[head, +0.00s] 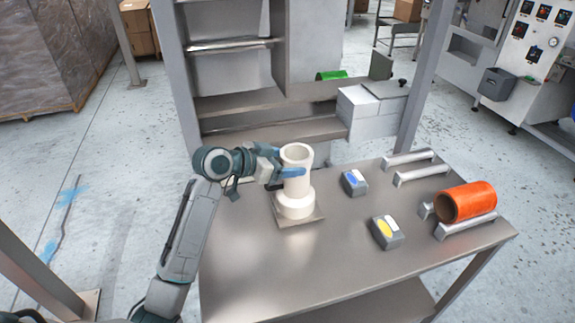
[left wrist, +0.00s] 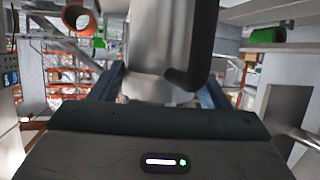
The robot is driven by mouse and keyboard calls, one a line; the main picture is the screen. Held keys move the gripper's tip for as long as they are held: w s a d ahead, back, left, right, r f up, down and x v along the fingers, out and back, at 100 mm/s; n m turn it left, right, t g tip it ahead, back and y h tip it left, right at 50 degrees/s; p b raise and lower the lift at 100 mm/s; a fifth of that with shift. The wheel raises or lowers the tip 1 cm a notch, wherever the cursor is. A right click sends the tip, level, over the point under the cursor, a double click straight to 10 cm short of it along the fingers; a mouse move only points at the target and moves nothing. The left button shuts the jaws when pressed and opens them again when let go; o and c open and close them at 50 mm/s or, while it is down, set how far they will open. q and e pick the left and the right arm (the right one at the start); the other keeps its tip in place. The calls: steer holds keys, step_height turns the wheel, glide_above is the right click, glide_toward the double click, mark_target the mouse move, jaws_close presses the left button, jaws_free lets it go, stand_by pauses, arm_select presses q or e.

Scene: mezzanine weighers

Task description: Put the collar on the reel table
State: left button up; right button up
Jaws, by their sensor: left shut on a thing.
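A cream stepped tube, which I take for the collar (head: 296,198), stands upright with its wider end down, at a square grey plate (head: 318,216) on the steel table (head: 270,262). I cannot tell whether its bottom touches the plate. My left gripper (head: 290,173) reaches in from the left and is shut on the narrower upper part, with a blue finger across its front. In the left wrist view the blue fingers (left wrist: 160,92) show at both sides of a large grey cylindrical shape that hides much between them. My right gripper is not in view.
An orange tube (head: 467,201) lies on metal rails at the table's right. A blue-topped box (head: 354,183) and a yellow-topped box (head: 386,232) stand right of the cream tube. Shelves (head: 260,103) rise behind the table. The table's front left is clear.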

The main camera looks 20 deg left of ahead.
arm_select(q)
steer(key=shift+f, duration=0.55)
steer(key=shift+s+f, duration=0.1)
steer(key=shift+f, duration=0.15)
steer(key=o, duration=1.8)
steer(key=shift+f, duration=0.1)
steer(key=shift+c, duration=0.2)
steer(key=b+v, duration=0.3)
steer(key=v, duration=0.9)
